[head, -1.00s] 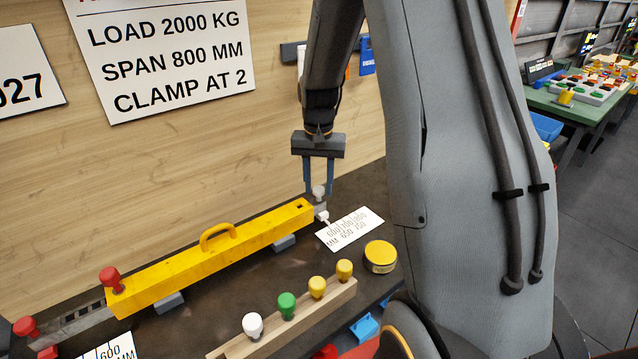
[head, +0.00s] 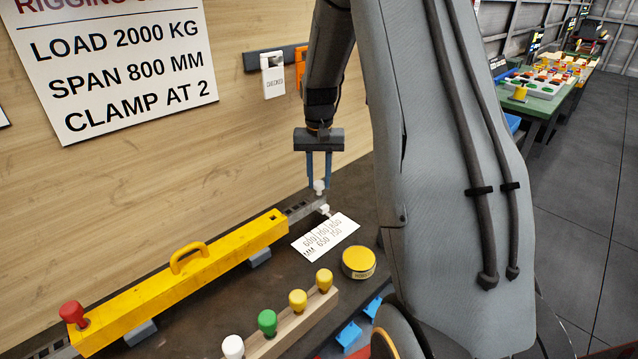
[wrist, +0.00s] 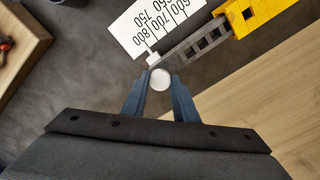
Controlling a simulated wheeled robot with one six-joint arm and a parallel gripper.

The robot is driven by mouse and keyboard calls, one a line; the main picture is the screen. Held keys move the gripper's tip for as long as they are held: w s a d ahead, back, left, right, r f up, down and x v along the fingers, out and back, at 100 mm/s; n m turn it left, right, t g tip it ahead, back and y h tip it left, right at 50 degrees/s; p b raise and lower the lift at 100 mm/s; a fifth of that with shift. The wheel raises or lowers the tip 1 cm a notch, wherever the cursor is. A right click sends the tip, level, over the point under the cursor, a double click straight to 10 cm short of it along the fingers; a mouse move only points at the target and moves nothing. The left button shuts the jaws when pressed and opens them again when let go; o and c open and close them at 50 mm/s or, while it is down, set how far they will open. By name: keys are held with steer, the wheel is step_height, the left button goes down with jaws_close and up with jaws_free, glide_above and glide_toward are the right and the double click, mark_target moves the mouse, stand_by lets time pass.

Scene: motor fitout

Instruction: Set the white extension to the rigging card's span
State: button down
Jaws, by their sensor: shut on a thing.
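The yellow beam (head: 190,275) lies along the bench with a grey slotted extension (head: 303,208) drawn out of its far end. A white knob (head: 319,186) tops that extension; it also shows in the wrist view (wrist: 160,79). My gripper (head: 319,178) is shut on the white knob, one blue finger on each side. A white pointer (wrist: 149,58) sticks out beside the extension, at the 800 end of the scale card (wrist: 157,20). The rigging card (head: 125,75) on the wall reads load 2000 kg, span 800 mm, clamp at 2.
A red knob (head: 72,313) stands on the beam's near end. A wooden rack (head: 290,330) holds white, green and yellow knobs. A yellow round tin (head: 359,262) sits right of the rack. My arm covers the right middle of the head view.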

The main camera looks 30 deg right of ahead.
steer(key=shift+r, duration=0.1)
steer(key=c, duration=1.4)
jaws_free()
step_height(320, 180, up, 7)
steer(key=shift+w+r+b, duration=0.1)
steer(key=shift+b, duration=1)
steer(key=shift+r, duration=0.25)
steer(key=shift+a, duration=0.1)
